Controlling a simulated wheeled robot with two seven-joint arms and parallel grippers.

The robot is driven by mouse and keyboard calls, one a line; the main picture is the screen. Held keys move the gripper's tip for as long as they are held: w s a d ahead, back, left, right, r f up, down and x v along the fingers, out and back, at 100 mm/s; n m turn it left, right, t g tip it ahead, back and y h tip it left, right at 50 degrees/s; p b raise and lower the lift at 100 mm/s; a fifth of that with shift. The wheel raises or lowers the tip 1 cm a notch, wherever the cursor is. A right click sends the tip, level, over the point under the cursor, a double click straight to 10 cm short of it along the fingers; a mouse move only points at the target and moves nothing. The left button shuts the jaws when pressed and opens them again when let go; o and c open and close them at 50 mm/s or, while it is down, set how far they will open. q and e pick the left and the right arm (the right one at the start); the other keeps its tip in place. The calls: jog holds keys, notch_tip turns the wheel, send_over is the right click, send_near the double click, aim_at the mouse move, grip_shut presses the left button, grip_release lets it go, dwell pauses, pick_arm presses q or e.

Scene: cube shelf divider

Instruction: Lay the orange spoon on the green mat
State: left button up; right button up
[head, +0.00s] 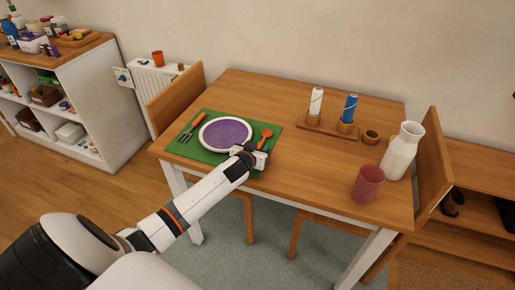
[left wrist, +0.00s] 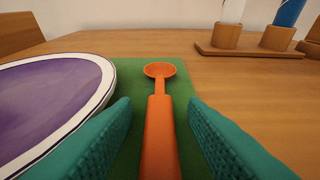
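The orange spoon (left wrist: 160,130) lies on the green mat (left wrist: 128,72), to the right of the purple plate (left wrist: 55,95), with its bowl pointing away from me in the left wrist view. In the head view the spoon (head: 266,134) shows by its bowl at the mat's right end. My left gripper (left wrist: 160,125) is open, with one teal finger on each side of the spoon handle and a gap on both sides. In the head view the left gripper (head: 258,155) is at the near right edge of the green mat (head: 194,152). My right gripper is not in view.
A fork (head: 192,127) lies left of the plate (head: 225,134) on the mat. A wooden holder (head: 325,130) with a white and a blue bottle stands behind. A pink cup (head: 367,184) and white jug (head: 402,150) stand right. The middle of the table is clear.

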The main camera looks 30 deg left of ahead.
pick_arm(q)
jog(key=shift+r, duration=0.1)
jog(key=shift+s, duration=0.1)
jog(key=p+v, duration=0.1)
jog(key=v, duration=1.1)
dwell(0.3)
